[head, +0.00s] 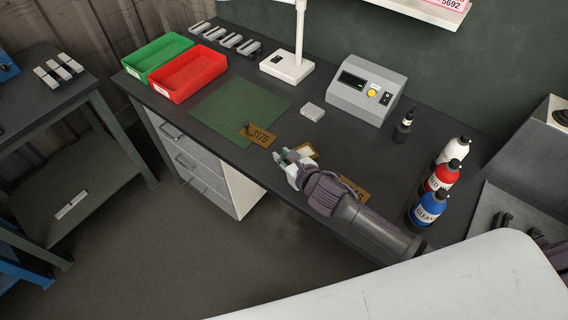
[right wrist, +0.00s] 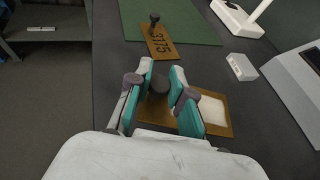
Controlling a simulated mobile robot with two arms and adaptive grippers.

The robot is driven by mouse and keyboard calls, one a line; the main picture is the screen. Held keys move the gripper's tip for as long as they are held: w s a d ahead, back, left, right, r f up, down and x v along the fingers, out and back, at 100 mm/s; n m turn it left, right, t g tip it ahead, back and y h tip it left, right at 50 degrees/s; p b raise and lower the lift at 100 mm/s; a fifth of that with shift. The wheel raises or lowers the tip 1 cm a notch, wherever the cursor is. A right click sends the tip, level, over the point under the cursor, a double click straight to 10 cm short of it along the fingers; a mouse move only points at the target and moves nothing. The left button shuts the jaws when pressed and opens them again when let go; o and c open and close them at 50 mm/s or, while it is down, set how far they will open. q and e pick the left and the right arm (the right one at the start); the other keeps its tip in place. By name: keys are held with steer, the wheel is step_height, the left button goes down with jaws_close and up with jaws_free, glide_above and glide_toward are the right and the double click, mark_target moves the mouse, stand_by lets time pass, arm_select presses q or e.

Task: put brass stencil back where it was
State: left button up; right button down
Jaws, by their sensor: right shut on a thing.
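A brass stencil (head: 260,135) cut with "3175" lies flat over the front edge of the green mat. It also shows in the right wrist view (right wrist: 161,45), with a dark knob at its far end. My right gripper (head: 285,160) is near the table's front edge, to the right of that stencil and apart from it. In the right wrist view its teal-padded fingers (right wrist: 162,78) close around a dark knob above a second brass plate (right wrist: 229,128). This plate has a pale rectangle. Whether it is lifted is unclear. My left gripper is out of view.
Another brass piece (head: 354,190) lies partly behind my right arm. The green mat (head: 235,105) is mostly bare. A small grey block (head: 312,111), a grey control box (head: 367,90) and several bottles (head: 441,176) stand right. Green (head: 150,54) and red (head: 188,75) bins stand left.

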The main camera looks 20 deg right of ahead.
steer(key=shift+f, duration=2)
steer(key=c, duration=1.1)
jaws_free()
steer(key=shift+o, duration=0.2)
steer(key=shift+s, duration=0.1)
steer(key=b+v, duration=0.1)
steer(key=v, duration=1.1)
steer(key=shift+r, duration=0.1)
